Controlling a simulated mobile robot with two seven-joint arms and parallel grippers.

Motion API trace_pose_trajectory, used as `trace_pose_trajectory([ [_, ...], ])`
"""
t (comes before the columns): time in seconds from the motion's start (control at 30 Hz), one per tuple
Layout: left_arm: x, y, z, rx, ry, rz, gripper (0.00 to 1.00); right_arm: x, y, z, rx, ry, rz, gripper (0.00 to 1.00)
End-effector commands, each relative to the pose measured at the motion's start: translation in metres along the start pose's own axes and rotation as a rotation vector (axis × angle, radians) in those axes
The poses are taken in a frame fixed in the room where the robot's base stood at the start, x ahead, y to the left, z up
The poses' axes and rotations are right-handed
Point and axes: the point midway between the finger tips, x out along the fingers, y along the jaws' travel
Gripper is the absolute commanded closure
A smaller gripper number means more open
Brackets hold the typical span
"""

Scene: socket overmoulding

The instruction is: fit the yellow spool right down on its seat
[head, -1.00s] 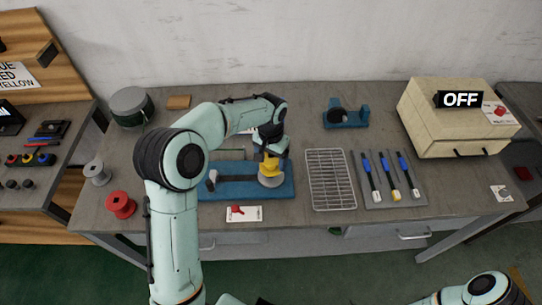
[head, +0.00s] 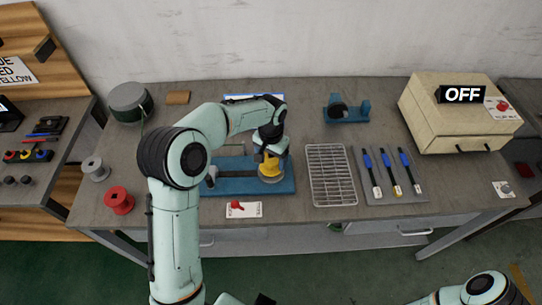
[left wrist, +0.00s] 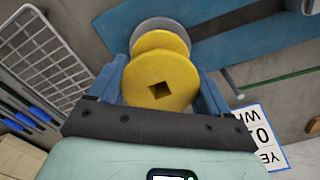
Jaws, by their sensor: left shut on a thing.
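The yellow spool (head: 269,172) is over the grey round seat (head: 271,180) on the blue base plate (head: 232,187). My left gripper (head: 269,155) comes down from above and is shut on the spool. In the left wrist view the spool (left wrist: 162,70) is between the blue fingers, its end flange with a square hole facing the camera. The grey disc (left wrist: 158,26) shows beyond it. Whether the spool touches the disc or is slightly apart, I cannot tell. My right gripper is not visible; only part of that arm shows at the lower right.
A wire rack (head: 331,175) and a tray of blue-handled tools (head: 387,177) stand right of the plate. A red spool (head: 119,200) and a grey spool (head: 95,169) stand at left. A beige box (head: 460,115) marked OFF is at back right.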

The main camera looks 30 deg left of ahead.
Motion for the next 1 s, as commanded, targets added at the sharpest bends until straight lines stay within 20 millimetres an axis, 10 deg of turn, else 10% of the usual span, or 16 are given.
trace_pose_trajectory([
  [0.87, 0.022, 0.0, 0.0, 0.0, 0.0, 0.0, 0.52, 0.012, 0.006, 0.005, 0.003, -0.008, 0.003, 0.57],
  [0.9, 0.022, 0.0, 0.0, 0.0, 0.001, 0.0, 0.12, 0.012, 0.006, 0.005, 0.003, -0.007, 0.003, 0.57],
  [1.0, 0.021, 0.0, 0.0, 0.0, 0.001, 0.0, 0.0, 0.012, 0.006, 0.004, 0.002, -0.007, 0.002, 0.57],
])
